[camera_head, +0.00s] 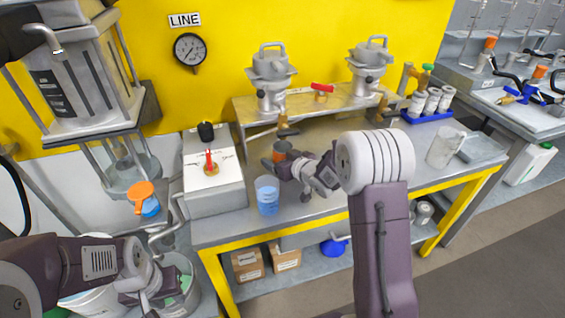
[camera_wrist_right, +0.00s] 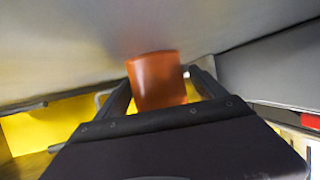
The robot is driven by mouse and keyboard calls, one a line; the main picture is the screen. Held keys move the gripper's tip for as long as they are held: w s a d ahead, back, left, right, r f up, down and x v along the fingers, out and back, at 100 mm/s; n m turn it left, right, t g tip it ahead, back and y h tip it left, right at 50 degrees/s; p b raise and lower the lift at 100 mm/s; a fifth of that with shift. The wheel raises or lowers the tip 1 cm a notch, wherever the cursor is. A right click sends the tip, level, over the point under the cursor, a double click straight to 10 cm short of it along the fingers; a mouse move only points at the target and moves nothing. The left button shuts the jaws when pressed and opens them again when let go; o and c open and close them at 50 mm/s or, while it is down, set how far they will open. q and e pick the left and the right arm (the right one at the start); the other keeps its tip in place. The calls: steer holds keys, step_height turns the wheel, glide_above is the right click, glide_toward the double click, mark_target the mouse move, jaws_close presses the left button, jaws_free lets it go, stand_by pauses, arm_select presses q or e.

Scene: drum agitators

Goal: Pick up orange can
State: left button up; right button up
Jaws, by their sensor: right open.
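The orange can (camera_head: 281,148) stands on the grey bench top, left of its middle. In the right wrist view the orange can (camera_wrist_right: 157,78) is between the two dark fingers of my right gripper (camera_wrist_right: 163,92). The fingers are open, one on each side of it; I cannot tell whether either touches it. In the head view my right gripper (camera_head: 273,162) is at the can and hides its lower part. My left gripper (camera_head: 148,300) is low at the left, over a bucket, and its jaws are unclear.
A clear cup with blue liquid (camera_head: 267,196) stands near the bench's front edge, close to my right gripper. A grey control box (camera_head: 214,190) is to its left. Metal vessels (camera_head: 271,75) stand on a raised shelf behind. A clear jug (camera_head: 445,148) is at the right.

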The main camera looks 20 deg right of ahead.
steer(key=shift+w+a+f, duration=0.15)
steer(key=shift+w, duration=0.3)
steer(key=shift+s, duration=0.1)
steer(key=c, duration=1.6)
